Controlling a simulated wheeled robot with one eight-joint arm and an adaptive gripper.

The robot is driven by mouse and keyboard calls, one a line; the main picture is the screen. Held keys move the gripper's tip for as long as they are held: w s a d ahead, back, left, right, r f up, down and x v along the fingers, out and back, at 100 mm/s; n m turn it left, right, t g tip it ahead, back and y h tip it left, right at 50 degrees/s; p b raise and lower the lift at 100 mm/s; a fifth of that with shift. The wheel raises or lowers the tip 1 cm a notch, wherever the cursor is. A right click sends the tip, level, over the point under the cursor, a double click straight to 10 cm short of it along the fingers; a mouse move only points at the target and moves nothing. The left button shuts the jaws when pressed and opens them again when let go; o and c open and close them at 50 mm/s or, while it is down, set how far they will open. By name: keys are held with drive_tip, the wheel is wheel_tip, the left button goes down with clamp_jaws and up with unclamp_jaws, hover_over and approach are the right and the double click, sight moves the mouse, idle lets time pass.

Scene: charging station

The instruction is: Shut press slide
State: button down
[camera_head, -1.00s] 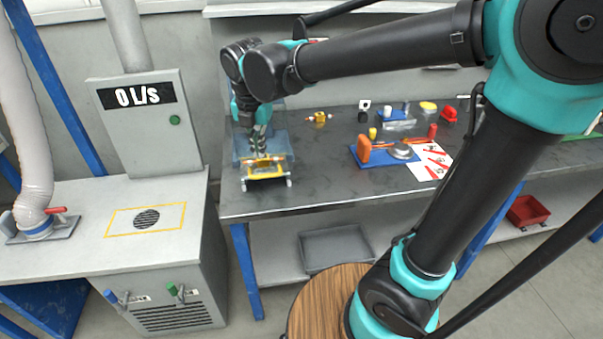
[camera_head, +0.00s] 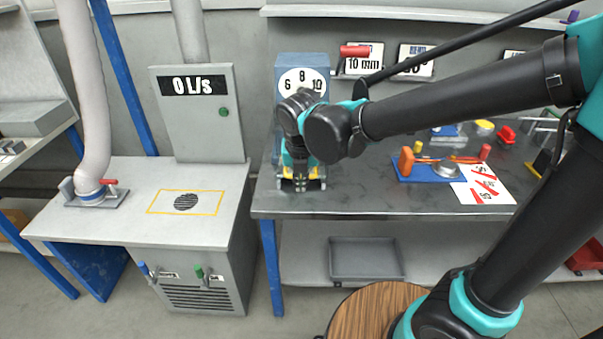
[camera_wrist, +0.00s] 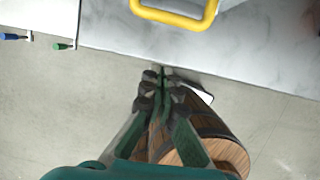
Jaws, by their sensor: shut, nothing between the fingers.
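The press (camera_head: 302,66) is a blue machine with a white dial, standing at the left end of the workbench. My arm hides much of its middle. Its slide (camera_head: 314,183) shows low at the front, with yellow parts; how far it stands out is hard to tell. In the wrist view a yellow handle (camera_wrist: 177,20) shows at the top edge, over the grey bench top. My gripper (camera_wrist: 163,74) is shut and empty, its tips together and apart from the handle in that picture. In the head view my gripper (camera_head: 299,178) is in front of the press, partly hidden by my wrist.
A blue fixture (camera_head: 428,172) with an orange handle and a marked sheet (camera_head: 484,185) lie right of the press. A grey cabinet (camera_head: 200,120) stands left. A grey tray (camera_head: 365,258) is on the lower shelf. Bench top between press and fixture looks clear.

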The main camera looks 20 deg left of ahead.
drive_tip(key=x, duration=0.2)
drive_tip(key=shift+w+a+f, duration=0.1)
drive_tip(key=shift+w+f, duration=0.15)
drive_tip(key=shift+f, duration=0.05)
drive_tip(key=shift+w+a+r, duration=0.15)
drive_tip(key=shift+w, duration=0.4)
drive_tip(key=shift+w+a+r, duration=0.15)
drive_tip(key=shift+w, duration=0.45)
drive_tip(key=shift+w+a+r, duration=0.15)
drive_tip(key=shift+w, duration=0.4)
